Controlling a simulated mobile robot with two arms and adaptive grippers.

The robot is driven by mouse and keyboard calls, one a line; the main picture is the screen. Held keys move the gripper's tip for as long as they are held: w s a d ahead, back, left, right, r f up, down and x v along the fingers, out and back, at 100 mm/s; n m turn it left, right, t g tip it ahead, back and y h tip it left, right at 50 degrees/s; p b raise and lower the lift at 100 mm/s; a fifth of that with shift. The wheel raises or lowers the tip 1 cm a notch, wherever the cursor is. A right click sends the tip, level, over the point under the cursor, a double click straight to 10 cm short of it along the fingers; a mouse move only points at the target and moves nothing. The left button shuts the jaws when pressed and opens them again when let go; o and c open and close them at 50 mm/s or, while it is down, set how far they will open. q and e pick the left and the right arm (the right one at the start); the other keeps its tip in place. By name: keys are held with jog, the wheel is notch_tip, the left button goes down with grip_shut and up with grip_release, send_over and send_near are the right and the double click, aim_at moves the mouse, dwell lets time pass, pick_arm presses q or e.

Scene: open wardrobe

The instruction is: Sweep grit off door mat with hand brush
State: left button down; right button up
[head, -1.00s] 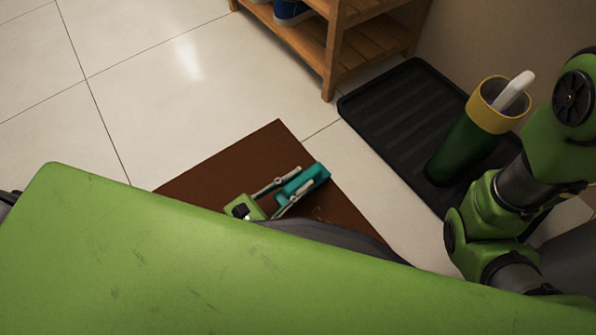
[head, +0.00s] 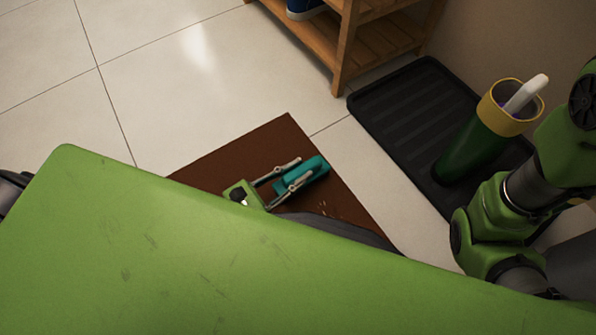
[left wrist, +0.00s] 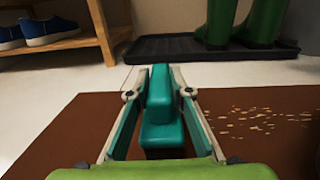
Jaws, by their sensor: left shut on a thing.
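The brown door mat (head: 240,152) lies on the tiled floor, partly hidden behind my green body in the head view. It also shows in the left wrist view (left wrist: 75,130). Pale grit (left wrist: 255,122) is scattered on the mat to the right of the gripper in the left wrist view. My left gripper (head: 292,178) is shut on the teal hand brush (head: 312,170), over the mat. In the left wrist view the brush (left wrist: 162,105) sits between the two fingers. Its bristles are hidden. My right gripper is not in view; only its arm shows at the right.
A black boot tray (head: 400,110) lies beyond the mat. A wooden shoe rack (head: 345,60) holds blue shoes (left wrist: 45,30). Floor at left is clear.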

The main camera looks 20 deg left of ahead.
pick_arm(q)
jog(key=shift+r+p, duration=2.35)
jog(key=shift+r, duration=0.3)
jog(key=shift+r, duration=0.1)
notch_tip(320, 180, up, 3)
jog(key=p, duration=0.2)
jog(key=shift+p, duration=0.4)
